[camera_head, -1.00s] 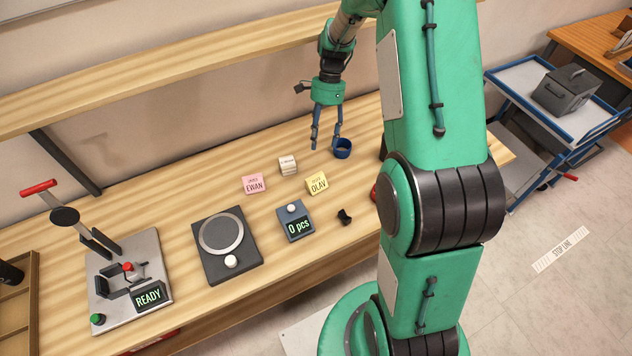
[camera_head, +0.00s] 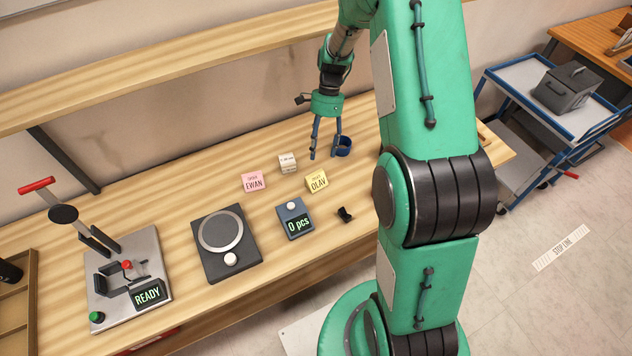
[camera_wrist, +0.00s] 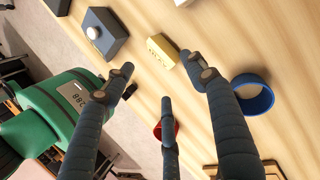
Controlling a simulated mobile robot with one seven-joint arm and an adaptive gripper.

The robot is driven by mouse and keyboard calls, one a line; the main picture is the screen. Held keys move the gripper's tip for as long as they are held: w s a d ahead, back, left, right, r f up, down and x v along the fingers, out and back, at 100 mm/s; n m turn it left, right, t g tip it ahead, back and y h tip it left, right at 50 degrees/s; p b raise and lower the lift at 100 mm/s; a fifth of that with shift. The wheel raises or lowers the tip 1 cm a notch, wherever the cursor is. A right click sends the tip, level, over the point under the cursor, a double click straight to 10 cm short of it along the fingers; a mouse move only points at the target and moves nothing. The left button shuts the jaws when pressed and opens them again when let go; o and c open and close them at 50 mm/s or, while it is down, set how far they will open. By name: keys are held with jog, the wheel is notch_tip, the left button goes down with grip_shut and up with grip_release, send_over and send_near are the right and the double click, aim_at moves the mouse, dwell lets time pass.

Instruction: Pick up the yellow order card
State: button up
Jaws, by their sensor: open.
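The yellow order card (camera_head: 317,181), marked OLAV, stands on the wooden bench, right of the pink card. It also shows in the wrist view (camera_wrist: 162,51), at the top centre beyond my fingertips. My gripper (camera_head: 326,156) points down above the bench, just behind the yellow card. In the wrist view my gripper (camera_wrist: 163,88) has its fingers spread with nothing between them. The card is apart from the fingers.
The pink EWAN card (camera_head: 253,181) and a white block (camera_head: 287,162) stand left of the yellow card. A blue ring-shaped cup (camera_head: 344,147) is close by my right finger. The counter (camera_head: 295,218) and a small black part (camera_head: 345,214) lie in front.

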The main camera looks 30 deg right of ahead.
send_over(316, 175)
jog(key=w+d, duration=0.2)
jog(key=shift+s+a+f+b, duration=0.15)
jog(key=shift+f+b, duration=0.2)
jog(key=shift+f, duration=1.8)
jog(key=shift+b+x, duration=0.95)
jog(key=shift+x, duration=1.6)
jog(key=c, duration=1.2)
jog(key=shift+c, duration=0.2)
